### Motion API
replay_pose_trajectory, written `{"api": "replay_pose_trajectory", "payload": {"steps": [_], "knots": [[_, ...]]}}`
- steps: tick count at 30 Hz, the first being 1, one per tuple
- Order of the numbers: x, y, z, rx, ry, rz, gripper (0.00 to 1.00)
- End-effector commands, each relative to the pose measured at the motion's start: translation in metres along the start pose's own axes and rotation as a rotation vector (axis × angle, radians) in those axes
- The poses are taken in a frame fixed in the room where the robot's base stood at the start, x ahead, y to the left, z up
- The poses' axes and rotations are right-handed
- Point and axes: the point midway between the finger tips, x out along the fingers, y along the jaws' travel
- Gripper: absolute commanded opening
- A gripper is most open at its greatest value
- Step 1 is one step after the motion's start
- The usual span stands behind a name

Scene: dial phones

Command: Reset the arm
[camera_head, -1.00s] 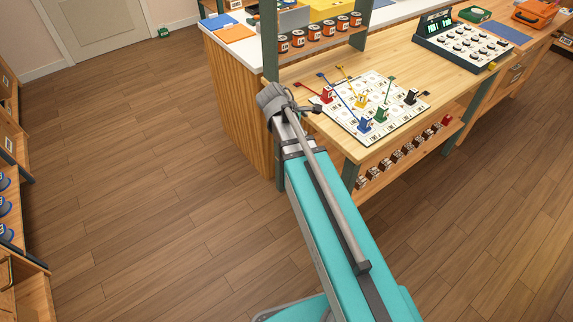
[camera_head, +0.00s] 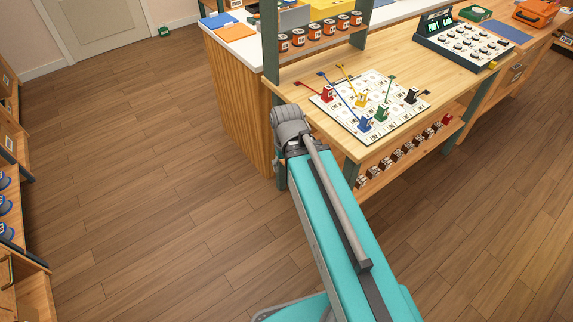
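My arm, teal with a grey joint at its far end, reaches up from the bottom of the head view to the near left corner of the wooden workbench (camera_head: 300,88). My gripper itself does not show; it is hidden behind the grey joint or out of sight. Whether it holds anything cannot be seen.
On the bench a white board (camera_head: 350,125) carries small red, yellow, blue, green and black pieces with coloured strips. A dark keypad console (camera_head: 462,45) stands behind it. Orange-labelled spools (camera_head: 312,32) line a shelf. A left shelf (camera_head: 12,180) borders open wooden floor (camera_head: 150,180).

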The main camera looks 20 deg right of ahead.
Motion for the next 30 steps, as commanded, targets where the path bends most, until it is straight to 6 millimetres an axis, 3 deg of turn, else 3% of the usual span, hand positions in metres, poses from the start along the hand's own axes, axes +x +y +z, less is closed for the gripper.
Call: {"api": "replay_pose_trajectory", "payload": {"steps": [11,30], "knots": [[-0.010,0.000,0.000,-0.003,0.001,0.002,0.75],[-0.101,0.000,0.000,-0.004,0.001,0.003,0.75]]}}
